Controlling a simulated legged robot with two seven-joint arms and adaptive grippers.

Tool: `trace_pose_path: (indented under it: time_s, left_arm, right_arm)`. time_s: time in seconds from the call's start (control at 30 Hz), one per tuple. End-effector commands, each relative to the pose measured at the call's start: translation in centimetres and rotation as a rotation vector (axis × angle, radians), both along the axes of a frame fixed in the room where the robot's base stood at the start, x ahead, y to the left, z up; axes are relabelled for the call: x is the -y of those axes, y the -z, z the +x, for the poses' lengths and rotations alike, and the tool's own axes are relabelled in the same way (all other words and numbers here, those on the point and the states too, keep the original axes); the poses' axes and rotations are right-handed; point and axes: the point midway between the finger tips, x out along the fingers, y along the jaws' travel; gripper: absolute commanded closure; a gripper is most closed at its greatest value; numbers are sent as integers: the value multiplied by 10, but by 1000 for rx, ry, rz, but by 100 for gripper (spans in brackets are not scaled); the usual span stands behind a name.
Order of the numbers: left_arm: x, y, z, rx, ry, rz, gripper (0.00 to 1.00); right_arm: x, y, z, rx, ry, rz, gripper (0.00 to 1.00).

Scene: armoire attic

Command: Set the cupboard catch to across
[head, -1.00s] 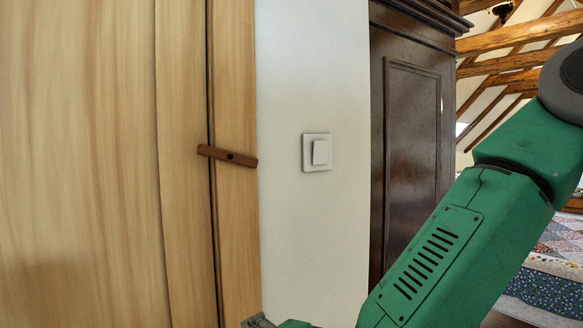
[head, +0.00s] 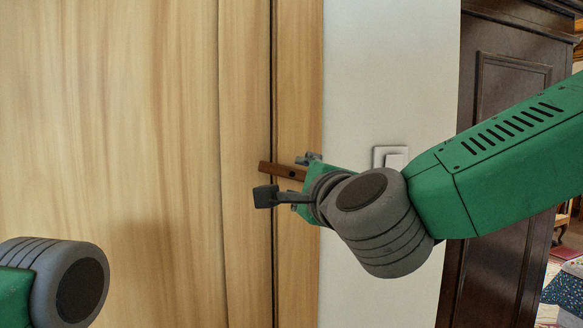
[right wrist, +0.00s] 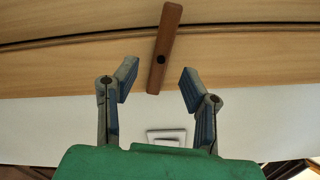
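The cupboard catch (head: 284,171) is a small brown wooden bar with a dark pivot hole. It lies across the dark gap between the door and the frame, nearly level and tilted slightly down to the right. My right gripper (head: 288,180) is at the catch and hides its right end in the head view. In the right wrist view the catch (right wrist: 163,50) shows between and beyond the open fingers (right wrist: 158,84), with clear space on both sides. My left gripper is out of view; only a part of my left arm shows at lower left.
The pale wooden cupboard door (head: 120,110) fills the left. A white wall with a light switch (head: 391,157) stands right of the frame, partly behind my right arm; the switch also shows in the right wrist view (right wrist: 166,137). A dark wardrobe (head: 505,75) stands farther right.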

Motion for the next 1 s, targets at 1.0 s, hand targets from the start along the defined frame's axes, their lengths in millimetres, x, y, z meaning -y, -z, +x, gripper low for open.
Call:
trace_pose_path:
  time_s: [1.0]
  left_arm:
    - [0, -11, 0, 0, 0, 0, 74]
  right_arm:
    - [-12, 3, 38, 11, 0, -46, 100]
